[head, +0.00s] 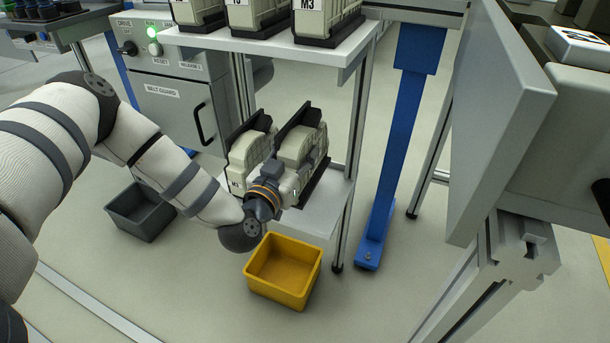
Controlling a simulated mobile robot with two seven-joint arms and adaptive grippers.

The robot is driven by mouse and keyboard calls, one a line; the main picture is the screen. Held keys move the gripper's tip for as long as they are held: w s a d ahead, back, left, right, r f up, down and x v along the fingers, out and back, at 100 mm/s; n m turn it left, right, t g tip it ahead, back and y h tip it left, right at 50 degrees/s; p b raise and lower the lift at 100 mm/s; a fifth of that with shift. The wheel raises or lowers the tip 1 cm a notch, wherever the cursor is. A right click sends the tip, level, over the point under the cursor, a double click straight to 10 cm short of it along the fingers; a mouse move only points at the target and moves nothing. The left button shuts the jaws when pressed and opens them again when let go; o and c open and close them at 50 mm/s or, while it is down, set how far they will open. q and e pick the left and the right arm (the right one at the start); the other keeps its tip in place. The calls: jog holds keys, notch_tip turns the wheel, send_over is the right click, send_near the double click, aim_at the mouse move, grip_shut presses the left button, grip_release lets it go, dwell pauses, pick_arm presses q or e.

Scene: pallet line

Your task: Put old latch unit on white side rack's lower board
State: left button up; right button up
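The white side rack's lower board (318,213) carries two beige latch units with black backs, side by side. The left unit (240,160) has an M3 label low on its front. The right unit (303,150) stands upright beside it, partly behind my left gripper. I cannot tell which is the old one. My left gripper (288,190) is at the front of the right unit, very close or touching. Its fingers are too small and hidden to show whether they grip. My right gripper is not in view.
The rack's upper board (270,47) holds three more units above. A yellow bin (284,290) stands on the floor before the rack, and a grey bin (145,213) farther left. A blue post (393,150) and a grey panel (495,120) stand to the right.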

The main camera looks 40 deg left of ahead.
pick_arm(q)
jog(key=shift+w+f+b, duration=0.35)
jog(key=shift+w+f, duration=0.6)
jog(key=shift+f, duration=0.15)
jog(key=f, duration=0.1)
jog(key=f+b, duration=0.2)
jog(key=shift+w+a+f, duration=0.1)
jog(key=shift+w+f, duration=0.2)
jog(key=shift+f, duration=0.1)
jog(key=shift+r, duration=0.2)
jog(key=o, duration=1.4)
jog(key=shift+f, duration=0.15)
